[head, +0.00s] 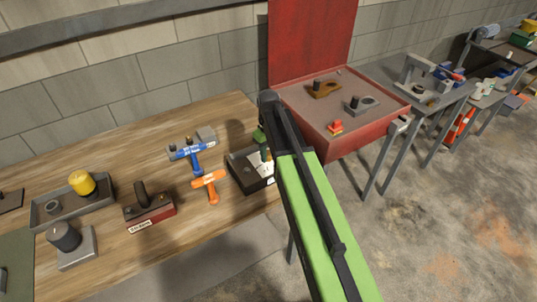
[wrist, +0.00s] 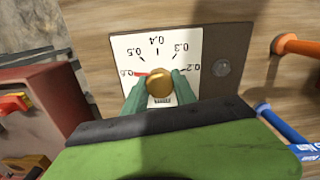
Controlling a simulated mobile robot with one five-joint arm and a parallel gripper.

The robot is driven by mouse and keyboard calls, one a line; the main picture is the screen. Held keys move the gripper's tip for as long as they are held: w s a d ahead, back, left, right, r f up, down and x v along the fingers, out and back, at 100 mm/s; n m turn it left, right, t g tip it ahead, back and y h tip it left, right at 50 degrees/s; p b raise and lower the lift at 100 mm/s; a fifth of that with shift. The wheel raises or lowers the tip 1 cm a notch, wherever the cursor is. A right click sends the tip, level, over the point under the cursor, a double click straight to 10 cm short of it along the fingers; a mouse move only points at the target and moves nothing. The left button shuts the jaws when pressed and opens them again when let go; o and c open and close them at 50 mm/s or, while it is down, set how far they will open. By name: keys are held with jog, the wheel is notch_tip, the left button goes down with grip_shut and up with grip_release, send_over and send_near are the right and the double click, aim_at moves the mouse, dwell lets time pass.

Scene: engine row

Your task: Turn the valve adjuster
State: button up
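The valve adjuster has a round brass knob (wrist: 159,88) on a white dial plate (wrist: 190,45) marked 0.2 to 0.6. The numbers appear upside down in the wrist view. A red pointer lies beside the 0.6 mark, at the left of the dial. My gripper (wrist: 159,90) has its two green fingers on either side of the knob, very close to it. Whether both fingers press on it is unclear. In the head view, my gripper (head: 266,152) reaches down at the dark adjuster box (head: 247,177); my arm hides part of the box and the knob.
An orange T-shaped tool (head: 209,182) and a blue one (head: 192,151) lie left of the box on the wooden table (head: 110,165). A red case (head: 345,140) with an open lid stands to the right. A yellow-capped part (head: 82,183) sits in a grey tray at left.

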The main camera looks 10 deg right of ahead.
grip_shut()
jog(key=m, duration=0.3)
jog(key=shift+m, duration=2.3)
jog(key=o, duration=0.8)
grip_release()
